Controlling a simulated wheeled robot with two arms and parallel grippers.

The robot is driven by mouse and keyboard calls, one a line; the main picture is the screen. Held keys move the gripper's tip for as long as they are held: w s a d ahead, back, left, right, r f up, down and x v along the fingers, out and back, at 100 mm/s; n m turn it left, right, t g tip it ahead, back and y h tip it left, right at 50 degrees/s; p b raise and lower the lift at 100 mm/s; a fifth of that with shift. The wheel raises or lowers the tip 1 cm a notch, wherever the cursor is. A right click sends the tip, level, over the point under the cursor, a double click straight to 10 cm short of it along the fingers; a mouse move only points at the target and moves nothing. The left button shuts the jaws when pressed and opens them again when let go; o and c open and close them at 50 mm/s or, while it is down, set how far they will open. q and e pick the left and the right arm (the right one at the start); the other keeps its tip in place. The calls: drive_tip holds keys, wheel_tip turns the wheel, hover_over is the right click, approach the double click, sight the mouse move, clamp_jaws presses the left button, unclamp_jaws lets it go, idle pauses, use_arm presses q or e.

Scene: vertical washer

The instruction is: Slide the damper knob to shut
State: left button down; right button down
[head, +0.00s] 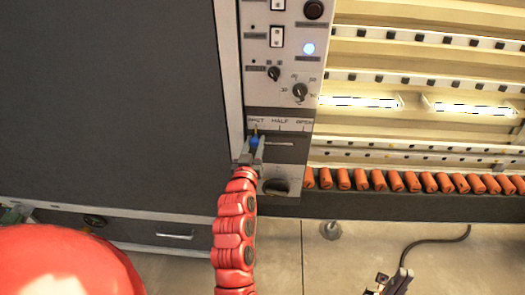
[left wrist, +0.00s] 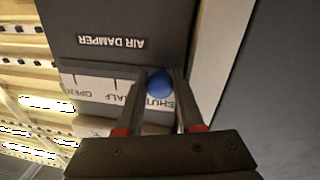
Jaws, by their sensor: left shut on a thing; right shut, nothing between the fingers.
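The blue damper knob (head: 255,142) is on the dark panel strip below the SHUT, HALF and OPEN labels. It stands under the SHUT label at the left end of the scale. My left gripper (head: 249,152) is shut on the knob from below. In the left wrist view the blue knob (left wrist: 160,83) sits between the two fingers (left wrist: 160,88), over the SHUT lettering, with the AIR DAMPER plate (left wrist: 111,42) upside down beyond it. My right gripper (head: 388,281) is low at the right, empty and away from the panel.
Switches and two dials (head: 300,91) sit higher on the control panel. A large dark panel (head: 105,100) fills the left. A lit rack with a row of orange pieces (head: 377,181) is at the right. Tiled floor (head: 350,250) lies below.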

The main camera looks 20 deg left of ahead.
use_arm(q)
drive_tip(key=shift+a, duration=0.25)
drive_tip(key=shift+d, duration=0.15)
drive_tip(key=c, duration=1)
unclamp_jaws()
drive_tip(key=o, duration=0.5)
drive_tip(key=shift+s, duration=0.1)
drive_tip(key=shift+c, duration=0.2)
